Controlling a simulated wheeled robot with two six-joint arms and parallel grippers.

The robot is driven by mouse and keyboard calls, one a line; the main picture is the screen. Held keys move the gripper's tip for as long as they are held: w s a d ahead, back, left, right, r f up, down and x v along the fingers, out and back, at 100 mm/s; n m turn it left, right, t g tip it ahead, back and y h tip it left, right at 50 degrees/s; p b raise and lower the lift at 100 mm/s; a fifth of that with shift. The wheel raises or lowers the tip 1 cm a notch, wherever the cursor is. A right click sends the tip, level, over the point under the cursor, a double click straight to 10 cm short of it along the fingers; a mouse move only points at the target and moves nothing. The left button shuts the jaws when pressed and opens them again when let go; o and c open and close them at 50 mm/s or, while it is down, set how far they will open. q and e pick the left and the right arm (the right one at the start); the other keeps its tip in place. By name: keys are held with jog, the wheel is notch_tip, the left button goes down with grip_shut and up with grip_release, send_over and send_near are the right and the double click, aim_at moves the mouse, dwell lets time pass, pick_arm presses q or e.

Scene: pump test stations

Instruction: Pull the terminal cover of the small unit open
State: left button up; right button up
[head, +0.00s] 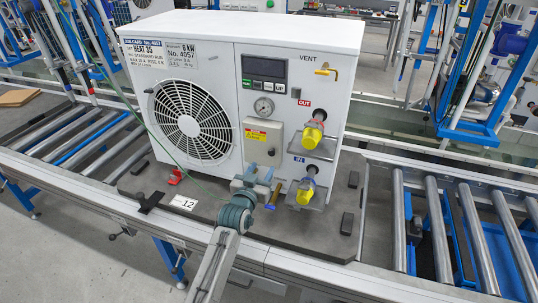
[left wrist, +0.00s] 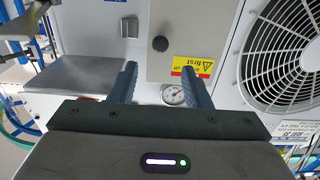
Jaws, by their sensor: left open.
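The small unit (head: 190,50) is a white cabinet with a fan grille, standing on a dark board. Its terminal cover (head: 262,133) is a pale grey panel with a yellow and red warning label, right of the fan and below the gauge; it looks shut. In the left wrist view the cover (left wrist: 160,20) appears upside down, with a dark round knob (left wrist: 160,43) on it. My left gripper (head: 258,175) is open in front of the cover's lower part in the head view. My right gripper is not in view.
Two pipe ports with yellow caps (head: 312,135) stick out right of the cover, with metal brackets beneath. A blue-handled brass valve (head: 272,198) is close beside my left gripper. A thin green hose crosses the unit's left front. Roller conveyors (head: 440,235) lie on both sides.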

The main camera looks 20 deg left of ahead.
aim_at(271, 153)
pick_arm(q)
jog(key=w+p, duration=0.1)
jog(key=w, duration=0.6)
jog(key=shift+w+d+f, duration=0.1)
jog(key=shift+w+d, duration=0.05)
jog(key=shift+w, duration=0.2)
grip_shut()
